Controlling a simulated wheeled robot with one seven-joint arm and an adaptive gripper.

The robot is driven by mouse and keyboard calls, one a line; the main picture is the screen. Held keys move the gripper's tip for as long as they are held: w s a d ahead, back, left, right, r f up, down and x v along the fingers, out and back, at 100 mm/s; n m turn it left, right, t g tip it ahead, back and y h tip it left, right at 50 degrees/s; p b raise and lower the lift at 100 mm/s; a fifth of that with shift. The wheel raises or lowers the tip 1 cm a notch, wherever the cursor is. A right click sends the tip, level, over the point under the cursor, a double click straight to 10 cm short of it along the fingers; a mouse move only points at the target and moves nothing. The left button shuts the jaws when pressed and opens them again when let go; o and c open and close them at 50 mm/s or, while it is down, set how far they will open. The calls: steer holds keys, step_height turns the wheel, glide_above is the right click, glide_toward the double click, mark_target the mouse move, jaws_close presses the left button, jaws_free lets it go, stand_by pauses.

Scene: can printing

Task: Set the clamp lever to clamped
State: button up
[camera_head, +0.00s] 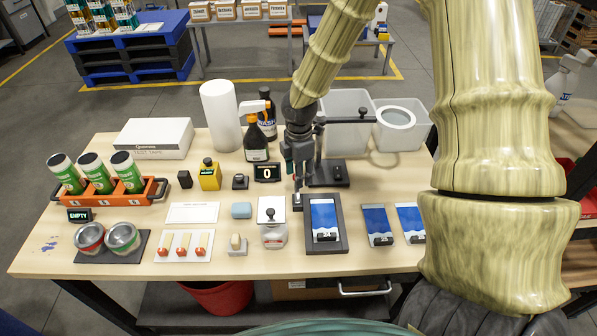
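My gripper (298,178) points down over the middle of the table, in front of a dark stand (330,177) with a horizontal black arm. Just below its fingertips is a small upright post on a dark block (297,202), at the far left corner of a dark plate holder (343,240). This looks like the clamp lever, but it is too small to tell its setting. A blue and white plate (325,218) lies in the holder. The fingers are small and dark, so their opening and any contact with the post cannot be made out.
A small display reading 0 (267,173), dark bottles (256,139) and clear bins (347,122) stand behind.

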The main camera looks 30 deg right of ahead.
steer(key=shift+w+f, duration=0.75)
steer(key=shift+w, duration=0.1)
steer(key=shift+s+r, duration=0.25)
steer(key=shift+s, duration=0.15)
steer(key=shift+c, duration=1.2)
steer(key=shift+s+r, duration=0.1)
steer(key=c, duration=0.4)
jaws_close()
